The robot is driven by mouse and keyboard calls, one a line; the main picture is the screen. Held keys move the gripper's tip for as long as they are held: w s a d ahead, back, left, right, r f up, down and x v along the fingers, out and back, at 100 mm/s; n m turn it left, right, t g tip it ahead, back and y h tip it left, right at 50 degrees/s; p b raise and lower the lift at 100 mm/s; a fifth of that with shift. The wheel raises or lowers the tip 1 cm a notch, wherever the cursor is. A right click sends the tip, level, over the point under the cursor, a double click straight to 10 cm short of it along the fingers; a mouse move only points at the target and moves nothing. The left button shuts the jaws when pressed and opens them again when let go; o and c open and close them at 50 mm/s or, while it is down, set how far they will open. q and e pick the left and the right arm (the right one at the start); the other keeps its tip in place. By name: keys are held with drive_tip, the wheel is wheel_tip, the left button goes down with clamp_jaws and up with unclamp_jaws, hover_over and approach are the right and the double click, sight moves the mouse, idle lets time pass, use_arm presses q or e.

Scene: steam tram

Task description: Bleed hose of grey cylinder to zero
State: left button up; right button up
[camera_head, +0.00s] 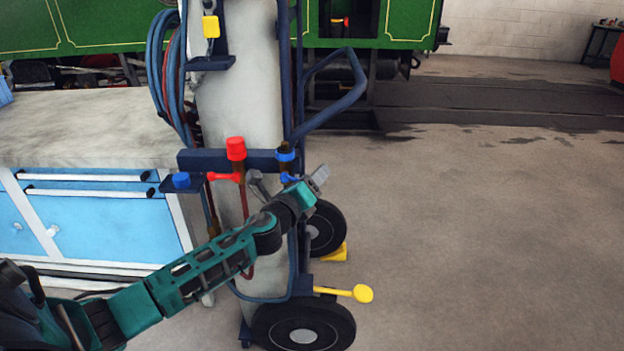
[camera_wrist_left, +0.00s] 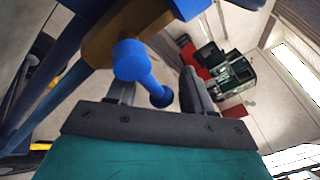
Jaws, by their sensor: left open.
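A tall pale grey cylinder (camera_head: 238,90) stands on a dark blue two-wheeled trolley. In front of it, a brass fitting with a blue cap (camera_head: 285,156) and a blue lever (camera_head: 289,178) sits at the right end of a dark blue crossbar. A similar fitting with a red cap (camera_head: 236,149) and red lever (camera_head: 222,176) is left of it. My left gripper (camera_head: 288,182) is open at the blue lever. In the left wrist view the round-ended blue lever (camera_wrist_left: 140,70) lies between the spread fingers (camera_wrist_left: 158,95); contact is unclear. My right gripper is out of view.
Blue and red hoses (camera_head: 168,75) hang coiled at the cylinder's left. A workbench with blue drawers (camera_head: 100,212) stands at left. Trolley wheels (camera_head: 303,335) and a yellow pedal (camera_head: 362,293) are low down. A green tram (camera_head: 400,22) is behind; the right floor is clear.

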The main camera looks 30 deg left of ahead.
use_arm(q)
clamp_jaws()
wheel_tip(320, 180, up, 2)
drive_tip(key=n+t+b, duration=0.1)
drive_tip(key=n+b, duration=0.2)
drive_tip(key=shift+w+b, duration=0.15)
drive_tip(key=shift+b, duration=0.25)
drive_tip(key=shift+c, duration=1.4)
unclamp_jaws()
drive_tip(key=shift+o, duration=1.4)
drive_tip(key=shift+f, duration=0.1)
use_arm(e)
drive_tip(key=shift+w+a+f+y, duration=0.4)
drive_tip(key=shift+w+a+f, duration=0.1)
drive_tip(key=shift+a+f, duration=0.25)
use_arm(q)
drive_tip(key=shift+d, duration=0.1)
